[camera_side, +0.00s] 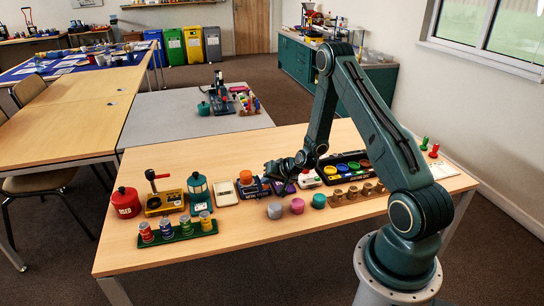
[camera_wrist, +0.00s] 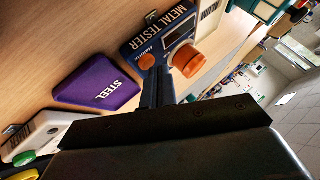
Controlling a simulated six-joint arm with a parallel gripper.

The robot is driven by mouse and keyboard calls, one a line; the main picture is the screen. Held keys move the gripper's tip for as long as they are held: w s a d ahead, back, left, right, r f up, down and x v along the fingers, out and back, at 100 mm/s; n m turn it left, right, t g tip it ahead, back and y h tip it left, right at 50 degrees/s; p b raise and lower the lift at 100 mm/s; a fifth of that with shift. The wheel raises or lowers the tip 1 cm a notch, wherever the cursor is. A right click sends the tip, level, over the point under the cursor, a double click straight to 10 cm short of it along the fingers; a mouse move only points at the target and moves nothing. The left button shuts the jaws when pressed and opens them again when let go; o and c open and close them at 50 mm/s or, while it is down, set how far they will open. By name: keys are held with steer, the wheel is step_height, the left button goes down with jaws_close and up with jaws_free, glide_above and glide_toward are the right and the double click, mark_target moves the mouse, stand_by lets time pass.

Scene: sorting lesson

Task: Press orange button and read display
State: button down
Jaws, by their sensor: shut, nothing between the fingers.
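The blue metal tester (camera_wrist: 134,46) carries a display (camera_wrist: 181,36), a large orange knob (camera_wrist: 187,61) and a smaller orange button (camera_wrist: 147,61). I can read no figure on the display. In the side view my gripper (camera_side: 272,169) is low over the tester's right end.
A purple block marked STEEL (camera_wrist: 98,86) lies beside the tester. A black tray of coloured cups (camera_side: 329,179) is on the right. Loose coloured pots (camera_side: 297,206) stand in front.

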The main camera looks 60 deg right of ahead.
steer(key=shift+f, duration=0.4)
stand_by(0.8)
steer(key=shift+r, duration=0.9)
steer(key=shift+r, duration=0.1)
steer(key=shift+r, duration=2.4)
